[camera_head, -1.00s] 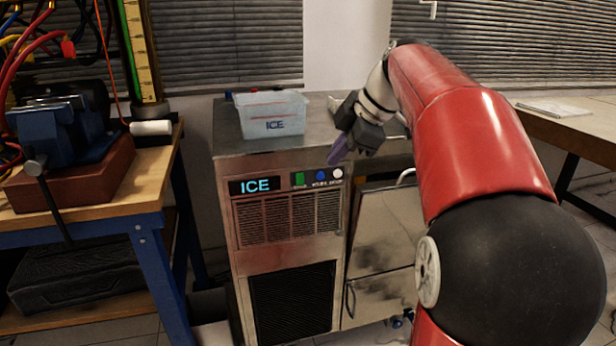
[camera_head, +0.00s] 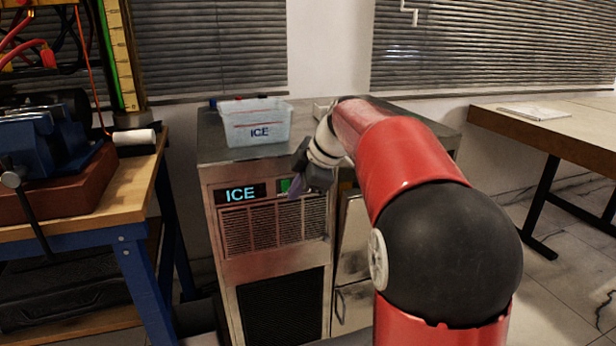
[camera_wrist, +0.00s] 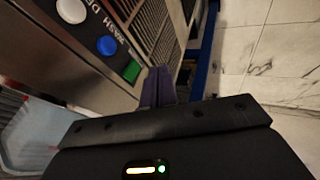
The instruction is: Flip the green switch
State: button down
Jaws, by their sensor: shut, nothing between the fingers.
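The green switch (camera_head: 285,185) is on the front panel of the ice machine (camera_head: 276,262), right of the lit ICE display. In the wrist view the green switch (camera_wrist: 132,71) shows beside a blue button (camera_wrist: 107,45) and a white button (camera_wrist: 72,10). My gripper (camera_head: 295,192) is shut and empty, in front of the panel, just right of the green switch in the head view. Its purple fingers (camera_wrist: 158,88) are close to the switch in the wrist view; I cannot tell whether they touch it. The gripper hides the other two buttons in the head view.
A clear ICE bin (camera_head: 256,122) stands on top of the machine. A workbench (camera_head: 110,215) with a blue vise (camera_head: 50,140) is close on the left. A table (camera_head: 560,125) stands at the right, with open floor before it.

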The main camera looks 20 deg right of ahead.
aim_at(284, 187)
jog(key=shift+w+f, duration=0.15)
jog(key=shift+w, duration=0.6)
jog(key=shift+w+f, duration=0.1)
jog(key=shift+w, duration=0.6)
jog(key=b, duration=0.3)
jog(key=shift+w+f+t, duration=0.2)
jog(key=shift+f+t, duration=0.15)
jog(key=shift+t, duration=0.05)
jog(key=shift+r+p, duration=1)
jog(key=shift+r, duration=0.3)
jog(key=shift+f, duration=0.15)
